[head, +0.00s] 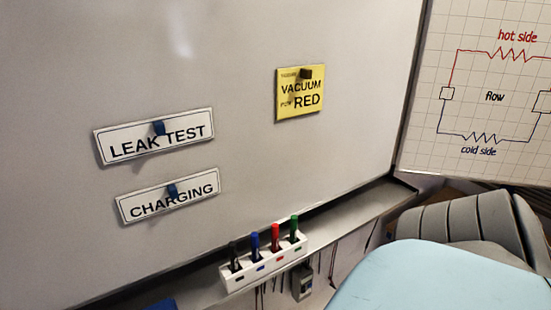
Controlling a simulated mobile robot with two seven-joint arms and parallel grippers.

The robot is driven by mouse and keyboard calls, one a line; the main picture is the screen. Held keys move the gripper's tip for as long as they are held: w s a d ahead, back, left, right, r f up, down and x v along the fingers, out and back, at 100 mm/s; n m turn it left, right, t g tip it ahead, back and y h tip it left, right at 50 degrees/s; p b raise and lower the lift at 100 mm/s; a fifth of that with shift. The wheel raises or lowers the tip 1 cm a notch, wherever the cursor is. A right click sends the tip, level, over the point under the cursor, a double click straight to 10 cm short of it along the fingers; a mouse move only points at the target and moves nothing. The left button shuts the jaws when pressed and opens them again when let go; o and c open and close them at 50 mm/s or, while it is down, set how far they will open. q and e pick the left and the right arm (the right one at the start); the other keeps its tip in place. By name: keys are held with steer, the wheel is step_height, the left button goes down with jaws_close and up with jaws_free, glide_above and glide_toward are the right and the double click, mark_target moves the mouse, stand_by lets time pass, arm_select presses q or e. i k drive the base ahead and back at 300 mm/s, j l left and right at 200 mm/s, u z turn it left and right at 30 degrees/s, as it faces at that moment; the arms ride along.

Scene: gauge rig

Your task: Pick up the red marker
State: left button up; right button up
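The red marker (275,238) stands upright in a white marker holder (245,279) on the ledge below the whiteboard. It sits third from the left, between the blue marker (255,245) and the green marker (293,229). A black marker (233,256) stands at the left end. The lower part of the red marker is hidden inside the holder. Neither of my grippers shows in the head view.
The whiteboard (230,60) carries LEAK TEST (160,136) and CHARGING (168,196) signs and a yellow card (300,95). A light blue surface (440,280) and a grey chair (455,222) are at the right. A small grey device (302,282) hangs below the ledge.

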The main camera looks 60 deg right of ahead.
mark_target(274, 226)
steer(key=z, duration=1.75)
steer(key=i+l+u, duration=0.1)
steer(key=l, duration=0.3)
steer(key=i+l, duration=0.1)
steer(key=l, duration=0.3)
steer(key=u, duration=0.05)
